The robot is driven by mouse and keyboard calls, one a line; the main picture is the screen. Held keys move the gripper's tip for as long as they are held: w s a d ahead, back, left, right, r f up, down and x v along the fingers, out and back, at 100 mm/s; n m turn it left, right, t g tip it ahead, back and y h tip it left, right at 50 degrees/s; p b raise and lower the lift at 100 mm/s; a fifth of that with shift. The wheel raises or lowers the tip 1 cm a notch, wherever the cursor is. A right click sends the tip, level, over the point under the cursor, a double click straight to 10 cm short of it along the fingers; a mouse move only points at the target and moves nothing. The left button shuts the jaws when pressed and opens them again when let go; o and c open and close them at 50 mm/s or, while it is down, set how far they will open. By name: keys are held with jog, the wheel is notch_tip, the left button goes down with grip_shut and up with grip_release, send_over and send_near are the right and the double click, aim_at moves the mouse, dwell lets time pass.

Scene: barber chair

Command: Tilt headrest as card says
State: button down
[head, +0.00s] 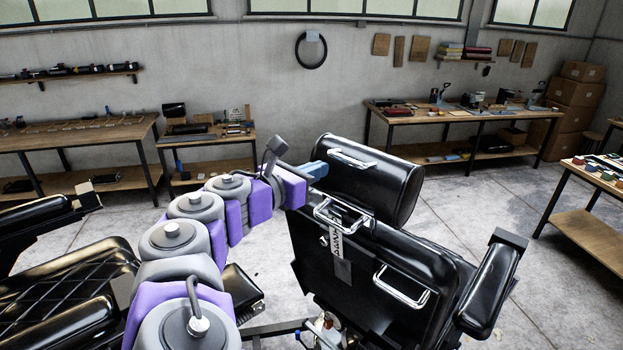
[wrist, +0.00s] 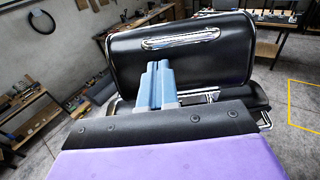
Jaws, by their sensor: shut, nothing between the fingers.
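The barber chair's black padded headrest (head: 372,185) sits on top of the backrest (head: 375,275), seen from behind. It has a chrome bar handle (head: 352,159) on its back face, which also shows in the wrist view (wrist: 180,38). A narrow card (head: 337,243) with dark marks hangs below another chrome handle (head: 340,213) at the top of the backrest. The marks are too small to read. My gripper (head: 318,169), with blue fingers, is shut and empty at the headrest's left end. In the wrist view its fingertips (wrist: 157,68) overlap the headrest below the bar; contact cannot be told.
A lower chrome handle (head: 401,287) and a black armrest (head: 490,290) are on the chair's right. Another black chair (head: 70,285) stands at the left. Workbenches (head: 460,113) line the back wall. Grey floor is open between chair and benches.

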aim_at(340, 160)
jog(key=d+r+p, duration=0.1)
jog(key=p, duration=0.1)
jog(key=w+d+r+p, duration=0.1)
jog(key=shift+d+g+y+p, duration=0.15)
jog(key=shift+g+y+p, duration=0.15)
jog(key=shift+g+p, duration=0.1)
jog(key=shift+d+r+p, duration=0.1)
jog(key=shift+p, duration=0.2)
jog(key=shift+d, duration=0.6)
jog(key=shift+s+a+f, duration=0.1)
jog(key=shift+f, duration=0.1)
